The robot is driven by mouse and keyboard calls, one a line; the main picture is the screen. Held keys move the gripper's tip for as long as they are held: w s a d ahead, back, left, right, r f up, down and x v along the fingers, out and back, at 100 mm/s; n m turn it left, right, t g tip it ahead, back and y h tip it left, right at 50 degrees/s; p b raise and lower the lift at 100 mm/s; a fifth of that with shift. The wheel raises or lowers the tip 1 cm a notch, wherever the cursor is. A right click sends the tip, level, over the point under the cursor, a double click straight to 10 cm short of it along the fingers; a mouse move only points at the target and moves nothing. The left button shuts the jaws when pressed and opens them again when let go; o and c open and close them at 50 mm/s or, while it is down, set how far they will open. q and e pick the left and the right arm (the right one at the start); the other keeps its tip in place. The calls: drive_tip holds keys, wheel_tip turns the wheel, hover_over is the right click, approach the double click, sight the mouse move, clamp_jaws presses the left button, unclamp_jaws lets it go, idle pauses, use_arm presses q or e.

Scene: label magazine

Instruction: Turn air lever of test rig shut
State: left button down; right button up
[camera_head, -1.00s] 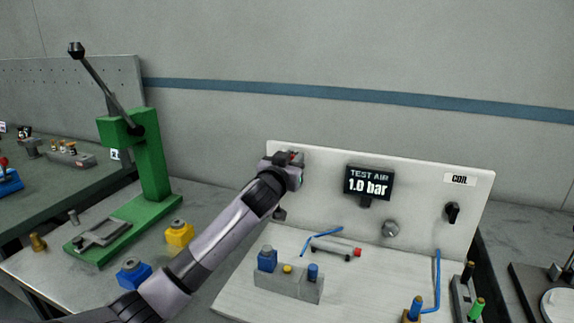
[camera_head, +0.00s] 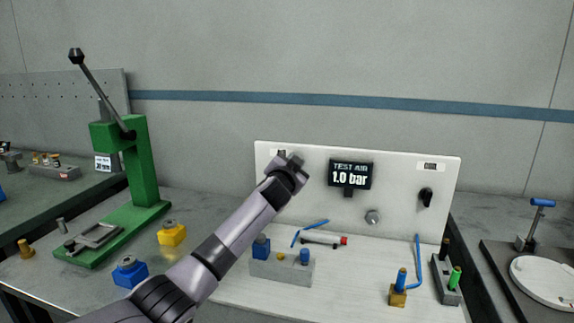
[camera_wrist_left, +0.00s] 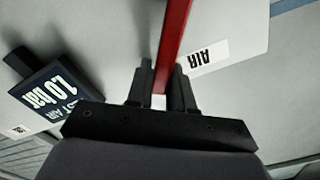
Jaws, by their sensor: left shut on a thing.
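The test rig's white panel (camera_head: 395,205) stands at the centre of the head view, with a display (camera_head: 350,175) reading "TEST AIR 1.0 bar". My left gripper (camera_head: 293,162) is at the panel's upper left and hides the air lever in that view. In the left wrist view the red lever (camera_wrist_left: 175,35) runs between the two fingers of my left gripper (camera_wrist_left: 160,88), which is shut on it. The label "AIR" (camera_wrist_left: 203,58) is beside the lever. The display also shows in the wrist view (camera_wrist_left: 52,97). My right gripper is in neither view.
A black knob (camera_head: 425,198) and a round silver knob (camera_head: 373,217) are on the panel. A grey block (camera_head: 283,270) with blue parts stands before it. A green lever press (camera_head: 145,170) stands left. Blue (camera_head: 130,272) and yellow (camera_head: 172,234) blocks lie near my arm.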

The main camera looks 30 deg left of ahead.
use_arm(q)
drive_tip(key=d+f+m, duration=0.1)
drive_tip(key=m, duration=0.1)
drive_tip(key=f+m, duration=0.1)
drive_tip(key=d+f+m+b, duration=0.1)
drive_tip(key=m, duration=0.1)
drive_tip(key=shift+w+d+m, duration=0.3)
drive_tip(key=shift+w+d+f+m+b, duration=0.1)
drive_tip(key=shift+f+m+b, duration=0.15)
drive_tip(key=shift+f+m, duration=0.5)
drive_tip(key=shift+s+d+f+m+b, duration=0.15)
drive_tip(key=shift+f+m, duration=0.3)
drive_tip(key=shift+m, duration=0.6)
drive_tip(key=shift+w+d+f+m+b, duration=0.15)
drive_tip(key=shift+f+m+b, duration=0.15)
drive_tip(key=shift+f+m, duration=0.45)
drive_tip(key=shift+r+m, duration=0.1)
drive_tip(key=shift+m, duration=0.15)
drive_tip(key=c, duration=1.1)
unclamp_jaws()
drive_tip(key=shift+r, duration=0.1)
drive_tip(key=p, duration=0.2)
approach(309, 181)
drive_tip(key=shift+s, duration=0.4)
